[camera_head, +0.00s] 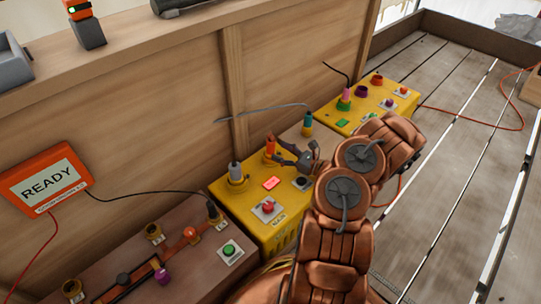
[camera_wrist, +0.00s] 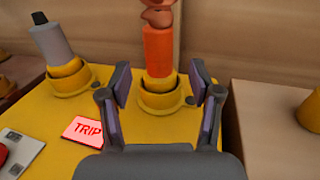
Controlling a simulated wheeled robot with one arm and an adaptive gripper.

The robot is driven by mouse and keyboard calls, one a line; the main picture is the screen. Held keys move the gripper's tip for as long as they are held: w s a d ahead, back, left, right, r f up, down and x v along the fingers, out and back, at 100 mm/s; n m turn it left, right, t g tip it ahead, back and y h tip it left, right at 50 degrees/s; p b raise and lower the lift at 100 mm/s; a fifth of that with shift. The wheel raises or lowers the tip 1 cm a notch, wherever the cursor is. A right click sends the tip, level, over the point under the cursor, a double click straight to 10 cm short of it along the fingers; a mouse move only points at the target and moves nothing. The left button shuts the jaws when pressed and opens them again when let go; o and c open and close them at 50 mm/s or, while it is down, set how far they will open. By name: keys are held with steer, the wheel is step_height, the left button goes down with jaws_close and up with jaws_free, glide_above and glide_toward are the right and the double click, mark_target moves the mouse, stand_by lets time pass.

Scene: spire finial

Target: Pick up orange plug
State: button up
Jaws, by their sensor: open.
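The orange plug (camera_wrist: 159,52) stands upright in a yellow socket (camera_wrist: 158,98) on the yellow box, in the wrist view. In the head view the orange plug (camera_head: 270,145) shows just left of my fingers. My gripper (camera_wrist: 160,85) is open, with one finger on each side of the plug's lower part in the wrist view; I cannot tell whether either finger touches it. In the head view my gripper (camera_head: 288,152) reaches in from the right, low at the plug.
A grey plug (camera_wrist: 53,38) stands in a socket left of the orange one. A lit red TRIP label (camera_wrist: 87,130) lies in front. In the head view, a red button (camera_head: 268,207) sits nearby and a teal plug (camera_head: 307,120) stands behind. A wooden wall (camera_head: 165,100) rises behind the boxes.

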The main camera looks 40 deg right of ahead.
mark_target(271, 148)
steer(key=b+x, duration=0.1)
steer(key=x, duration=0.2)
steer(key=shift+w+a+f+b, duration=0.15)
steer(key=shift+w+a+b, duration=0.05)
steer(key=shift+w+b, duration=0.1)
steer(key=shift+w+a, duration=0.15)
steer(key=shift+w, duration=0.2)
steer(key=shift+c, duration=0.3)
jaws_close()
